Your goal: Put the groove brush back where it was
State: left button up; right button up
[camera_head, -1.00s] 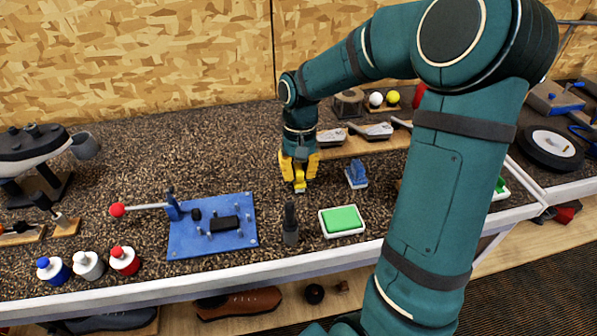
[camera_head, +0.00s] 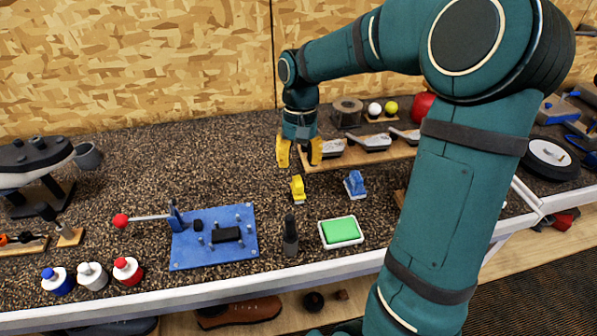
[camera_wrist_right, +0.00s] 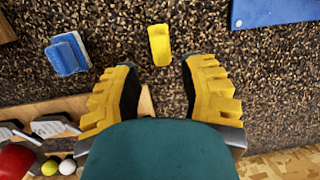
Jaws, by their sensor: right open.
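A small yellow brush-like piece (camera_head: 297,188), which I take to be the groove brush, stands on the speckled bench top. In the right wrist view the yellow piece (camera_wrist_right: 159,45) lies ahead of the fingertips, between their lines and apart from both. My right gripper (camera_head: 299,160) is open and empty, above and behind the yellow piece. Its two yellow fingers (camera_wrist_right: 160,82) are spread wide in the wrist view. A similar blue piece (camera_head: 355,184) stands to the right of the yellow one; it also shows in the wrist view (camera_wrist_right: 68,54). My left gripper is out of view.
A blue fixture plate (camera_head: 190,247) lies to the left, with a red-knobbed lever (camera_head: 121,220). A dark upright holder (camera_head: 290,238) and a green pad in a white tray (camera_head: 325,242) stand in front. Club heads (camera_head: 370,143) sit on a wooden board behind.

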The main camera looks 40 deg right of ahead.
aim_at(299, 175)
jog(key=r, duration=0.3)
jog(key=r+p, duration=0.1)
jog(key=r, duration=0.1)
jog(key=shift+w+d+r, duration=0.15)
jog(key=shift+w+d, duration=0.2)
